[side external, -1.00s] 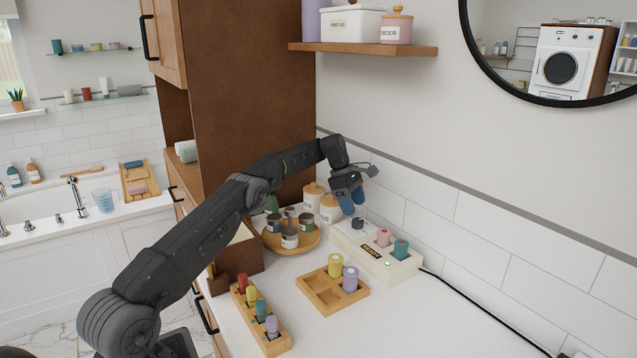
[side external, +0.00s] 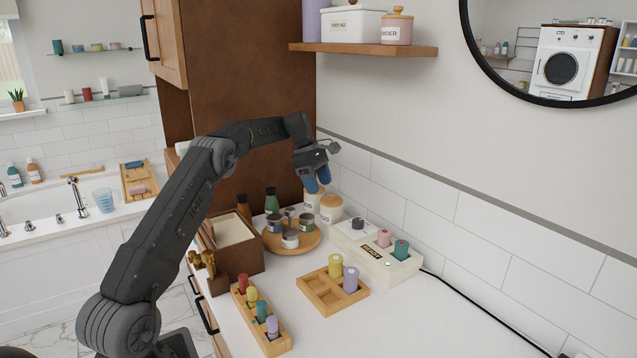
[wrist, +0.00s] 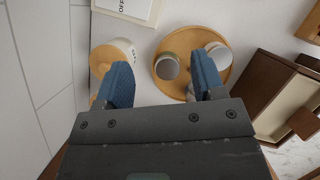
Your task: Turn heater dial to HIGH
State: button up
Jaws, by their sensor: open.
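The cream heater box (side external: 400,272) stands on the counter against the tiled wall. Its dark dial (side external: 358,224) sits on top at the left end; I cannot read its setting. A dark label with orange lettering (side external: 371,251) and a lit green light (side external: 388,263) show on the front. A pink roller (side external: 384,237) and a teal roller (side external: 401,249) stand in it. My gripper (side external: 318,186) is open and empty, up and left of the dial, above the jars. In the wrist view, my gripper (wrist: 160,68) has its blue fingers apart, and only an edge of the heater (wrist: 130,8) with "OFF" lettering shows.
A round wooden tray (side external: 278,247) with several small jars and lidded canisters (side external: 331,208) stand left of the heater. A wooden rack (side external: 318,298) holds yellow and purple rollers; another rack (side external: 270,343) holds several. A shelf (side external: 370,49) hangs above.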

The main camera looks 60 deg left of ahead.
aim_at(358, 220)
jog(key=w+d+r+n+t+y, duration=0.1)
jog(key=w+d+n, duration=0.3)
jog(key=w+n, duration=0.1)
jog(key=shift+t, duration=0.3)
jog(key=x, duration=1.3)
jog(key=shift+s+f, duration=0.1)
jog(key=shift+s, duration=0.1)
jog(key=shift+c, duration=0.4)
jog(key=c, duration=0.8)
jog(key=shift+a+m+g+h, duration=0.15)
jog(key=shift+m+g, duration=0.25)
jog(key=shift+m, duration=0.75)
jog(key=shift+m+g+h, duration=0.15)
jog(key=shift+m+g, duration=0.25)
jog(key=shift+m, duration=0.75)
jog(key=shift+c, duration=0.2)
